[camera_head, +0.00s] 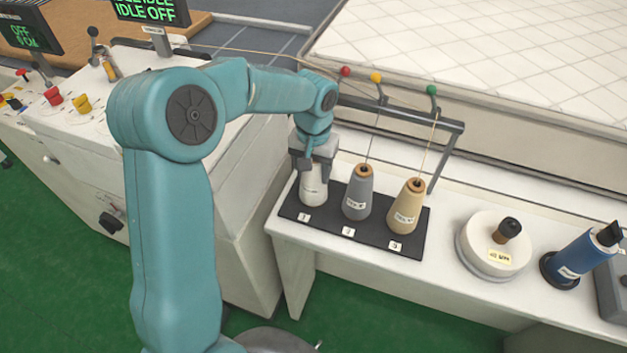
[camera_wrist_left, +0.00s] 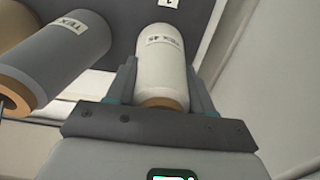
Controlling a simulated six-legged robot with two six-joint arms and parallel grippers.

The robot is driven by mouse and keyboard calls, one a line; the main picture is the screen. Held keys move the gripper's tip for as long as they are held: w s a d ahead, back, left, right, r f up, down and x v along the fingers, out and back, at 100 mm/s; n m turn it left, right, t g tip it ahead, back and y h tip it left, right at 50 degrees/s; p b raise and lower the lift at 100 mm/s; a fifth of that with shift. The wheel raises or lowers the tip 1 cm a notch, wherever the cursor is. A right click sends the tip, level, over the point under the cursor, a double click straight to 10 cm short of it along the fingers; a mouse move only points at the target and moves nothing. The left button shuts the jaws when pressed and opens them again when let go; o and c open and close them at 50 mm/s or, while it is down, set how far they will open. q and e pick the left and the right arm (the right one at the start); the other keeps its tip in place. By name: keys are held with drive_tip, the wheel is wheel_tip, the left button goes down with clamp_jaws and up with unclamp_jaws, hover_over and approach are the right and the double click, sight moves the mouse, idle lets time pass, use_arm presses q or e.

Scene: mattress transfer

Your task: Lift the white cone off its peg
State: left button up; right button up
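The white cone (camera_head: 313,190) stands upright at the place marked 1 on the black board (camera_head: 335,228), and its base looks to rest there. My left gripper (camera_head: 315,167) comes down over its top. In the left wrist view the white cone (camera_wrist_left: 162,62) lies between the two fingers (camera_wrist_left: 162,80), one along each side, with no clear gap. Its brown tip points toward the palm. The peg inside the cone is hidden. My right gripper is not in view.
A grey cone (camera_head: 357,199) and a beige cone (camera_head: 406,212) stand close to the right on the same board. A guide rail (camera_head: 400,111) with coloured balls and threads runs behind them.

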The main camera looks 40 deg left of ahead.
use_arm(q)
drive_tip(key=shift+r, duration=0.1)
drive_tip(key=c, duration=0.3)
drive_tip(key=shift+c, duration=0.2)
wheel_tip(320, 180, up, 20)
drive_tip(key=p, duration=0.1)
